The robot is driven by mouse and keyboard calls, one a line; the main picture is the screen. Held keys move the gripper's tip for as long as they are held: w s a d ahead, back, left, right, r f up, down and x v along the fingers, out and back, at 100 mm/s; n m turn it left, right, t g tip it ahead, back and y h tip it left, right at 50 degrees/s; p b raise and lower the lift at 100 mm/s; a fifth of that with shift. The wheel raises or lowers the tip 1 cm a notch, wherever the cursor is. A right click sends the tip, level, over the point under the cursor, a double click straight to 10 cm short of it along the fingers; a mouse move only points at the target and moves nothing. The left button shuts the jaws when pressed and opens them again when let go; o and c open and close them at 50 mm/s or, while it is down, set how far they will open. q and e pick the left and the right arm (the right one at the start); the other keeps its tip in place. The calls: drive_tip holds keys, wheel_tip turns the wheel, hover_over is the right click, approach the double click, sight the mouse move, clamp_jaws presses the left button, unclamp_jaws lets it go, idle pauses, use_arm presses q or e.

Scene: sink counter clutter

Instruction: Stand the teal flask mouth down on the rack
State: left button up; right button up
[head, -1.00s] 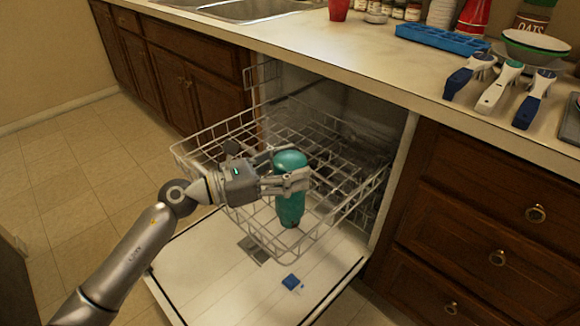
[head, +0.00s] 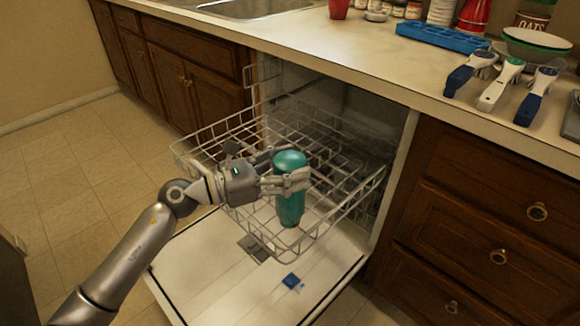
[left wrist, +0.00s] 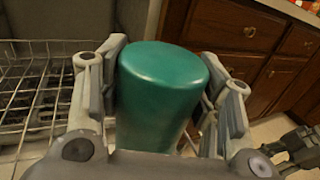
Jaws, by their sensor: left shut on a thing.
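The teal flask (head: 290,205) is upright in the head view, with its smooth rounded teal end up and its dark lower end down at the wire rack (head: 262,232). I cannot tell whether the lower end touches the rack's wires. My left gripper (head: 287,181) is shut on the flask's upper part, coming from the left. In the left wrist view the flask (left wrist: 160,95) stands between the two fingers (left wrist: 162,105), its closed flat end facing up. My right gripper is not in the head view.
The rack is pulled out over the open dishwasher door (head: 215,275), where a small blue piece (head: 291,281) lies. The counter above holds a blue tray (head: 443,39), several scrub brushes (head: 497,85) and stacked bowls (head: 536,44). The rest of the rack looks empty.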

use_arm(q)
drive_tip(key=shift+f, duration=0.15)
drive_tip(key=o, duration=1.5)
drive_tip(key=v, duration=1.2)
